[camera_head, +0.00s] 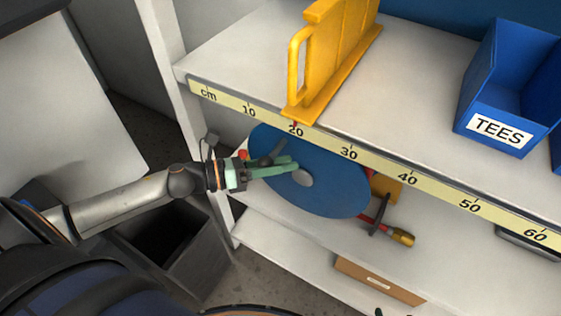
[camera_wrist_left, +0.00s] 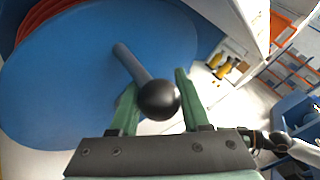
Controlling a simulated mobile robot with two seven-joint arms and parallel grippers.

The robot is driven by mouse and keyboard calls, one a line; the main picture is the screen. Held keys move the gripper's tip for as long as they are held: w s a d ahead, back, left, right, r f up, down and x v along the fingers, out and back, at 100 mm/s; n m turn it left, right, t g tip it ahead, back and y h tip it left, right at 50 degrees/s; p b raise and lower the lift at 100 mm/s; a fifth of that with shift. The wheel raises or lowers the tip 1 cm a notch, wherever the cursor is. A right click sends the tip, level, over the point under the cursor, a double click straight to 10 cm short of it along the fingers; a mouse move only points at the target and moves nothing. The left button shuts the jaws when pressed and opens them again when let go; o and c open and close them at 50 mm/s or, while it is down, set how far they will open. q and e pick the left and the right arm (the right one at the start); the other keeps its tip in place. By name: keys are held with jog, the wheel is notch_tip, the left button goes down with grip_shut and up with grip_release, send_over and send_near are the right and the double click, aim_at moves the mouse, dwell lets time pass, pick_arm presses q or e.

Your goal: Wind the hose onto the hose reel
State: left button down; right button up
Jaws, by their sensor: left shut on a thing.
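The hose reel (camera_head: 335,190) is a large blue disc under the shelf's marked edge. It fills the left of the left wrist view (camera_wrist_left: 60,90). The red hose (camera_wrist_left: 45,14) shows behind the disc's rim there. In the head view a short red length with a brass-coloured nozzle (camera_head: 401,237) shows below right of the disc. My left gripper (camera_head: 292,164) is at the disc's face. Its green fingers are shut on the reel's crank handle (camera_wrist_left: 133,64), a grey rod with a black ball knob (camera_wrist_left: 158,100). My right gripper is not seen.
A yellow holder (camera_head: 340,55) and a blue bin marked TEES (camera_head: 500,95) stand on the shelf above. The shelf edge with its centimetre scale (camera_head: 350,153) overhangs the reel. A brown drawer box (camera_head: 378,282) lies below. A dark open bin (camera_head: 175,240) stands under my left arm.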

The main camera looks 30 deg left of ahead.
pick_arm(q)
jog(key=shift+s+d+f, duration=0.1)
jog(key=shift+s+f, duration=0.15)
jog(key=shift+f, duration=0.2)
dwell(0.3)
jog(key=c, duration=0.7)
grip_release()
jog(key=o, duration=0.3)
jog(key=shift+w+r, duration=0.15)
jog(key=shift+r, duration=0.1)
jog(key=v, duration=1.2)
jog(key=shift+a, duration=0.25)
